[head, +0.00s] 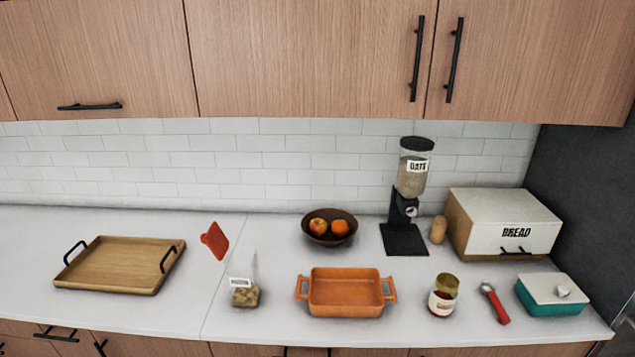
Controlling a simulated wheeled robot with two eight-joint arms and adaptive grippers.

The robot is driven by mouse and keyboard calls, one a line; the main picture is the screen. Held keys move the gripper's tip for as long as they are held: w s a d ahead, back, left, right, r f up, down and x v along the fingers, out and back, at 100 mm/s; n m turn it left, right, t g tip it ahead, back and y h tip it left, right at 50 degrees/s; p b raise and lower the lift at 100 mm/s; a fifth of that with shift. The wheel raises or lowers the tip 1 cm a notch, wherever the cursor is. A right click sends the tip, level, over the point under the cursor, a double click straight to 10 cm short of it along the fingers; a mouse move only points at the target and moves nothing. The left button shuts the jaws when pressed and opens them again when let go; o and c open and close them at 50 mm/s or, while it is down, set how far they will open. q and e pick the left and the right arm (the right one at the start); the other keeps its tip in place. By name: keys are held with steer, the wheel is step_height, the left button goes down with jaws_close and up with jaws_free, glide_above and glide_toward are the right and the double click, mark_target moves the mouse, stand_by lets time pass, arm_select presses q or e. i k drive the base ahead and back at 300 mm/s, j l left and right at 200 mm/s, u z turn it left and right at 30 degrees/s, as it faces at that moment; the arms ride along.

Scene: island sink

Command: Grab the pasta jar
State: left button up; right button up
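The pasta jar appears to be the clear jar (244,287) with a white label and pale yellowish contents, standing upright on the white counter left of the orange baking dish. Its label is too small to read. A second jar (442,296), with a gold lid and dark red contents, stands right of the baking dish. Neither of my grippers shows in the head view, and nothing touches the clear jar.
On the white counter (210,310) are a wooden tray (120,265), an orange baking dish (346,292), a fruit bowl (330,240), an oats dispenser (413,172), a bread box (505,225), a red-handled tool (496,303) and a teal dish (550,307). A red object (215,240) is behind the clear jar.

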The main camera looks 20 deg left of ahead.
mark_target(244, 278)
steer(key=k+j, duration=0.1)
steer(key=j, duration=0.35)
steer(key=j+z, duration=0.15)
steer(key=j, duration=0.25)
steer(key=k+j, duration=0.15)
steer(key=j, duration=0.3)
steer(key=k+j+z, duration=0.15)
steer(key=j, duration=0.7)
steer(key=k+j+z, duration=0.1)
steer(key=j, duration=0.3)
steer(key=k+j+z, duration=0.1)
steer(key=j, duration=0.3)
steer(key=k+j, duration=0.25)
steer(key=j, duration=0.15)
steer(key=z, duration=0.05)
